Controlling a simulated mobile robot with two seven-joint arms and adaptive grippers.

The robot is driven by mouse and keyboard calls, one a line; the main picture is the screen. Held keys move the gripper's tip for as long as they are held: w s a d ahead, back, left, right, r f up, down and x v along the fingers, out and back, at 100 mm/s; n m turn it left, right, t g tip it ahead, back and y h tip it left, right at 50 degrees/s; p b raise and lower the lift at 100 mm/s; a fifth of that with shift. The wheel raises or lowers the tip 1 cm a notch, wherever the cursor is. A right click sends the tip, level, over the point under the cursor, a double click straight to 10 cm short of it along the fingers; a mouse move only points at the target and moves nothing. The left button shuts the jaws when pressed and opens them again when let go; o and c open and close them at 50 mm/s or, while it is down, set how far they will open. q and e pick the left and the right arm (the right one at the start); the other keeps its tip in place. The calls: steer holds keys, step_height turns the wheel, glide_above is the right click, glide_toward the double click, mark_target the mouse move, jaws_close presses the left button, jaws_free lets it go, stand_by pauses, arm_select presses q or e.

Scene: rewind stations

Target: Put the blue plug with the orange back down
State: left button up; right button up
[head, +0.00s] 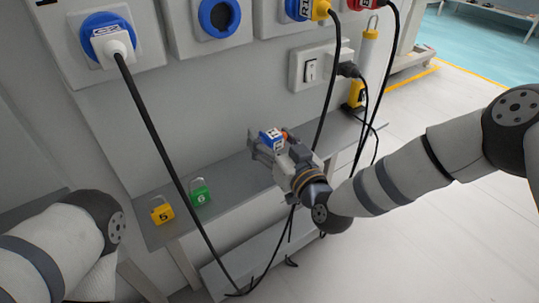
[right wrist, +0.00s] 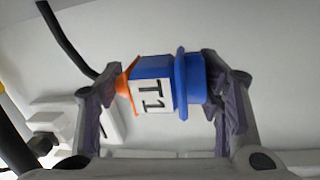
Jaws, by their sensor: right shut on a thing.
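The blue plug (head: 270,136) has a white label and an orange end, and my right gripper (head: 275,144) is shut on it above the grey shelf. In the right wrist view the plug (right wrist: 152,82) lies crosswise between the two fingers, its orange end (right wrist: 127,85) at the left finger and its blue flanged end at the right one. The label reads T1. No cable shows clearly on it. My left forearm is at the lower left of the head view; its gripper is out of the picture.
The grey shelf (head: 231,209) carries a yellow padlock (head: 162,212) marked 5 and a green padlock (head: 200,194). A white plug (head: 112,47) sits in the blue-ringed socket at upper left, its black cable hanging across the shelf. An empty blue-ringed socket (head: 220,17) and a switch (head: 311,69) are on the wall.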

steer(key=f, duration=0.1)
steer(key=w+f, duration=0.1)
steer(key=f+b, duration=0.1)
steer(key=f, duration=0.1)
steer(key=shift+w+a+f, duration=0.1)
steer(key=shift+w+a, duration=0.1)
steer(key=shift+a, duration=0.15)
steer(key=shift+f, duration=0.3)
steer(key=shift+f, duration=0.2)
steer(key=o, duration=1.2)
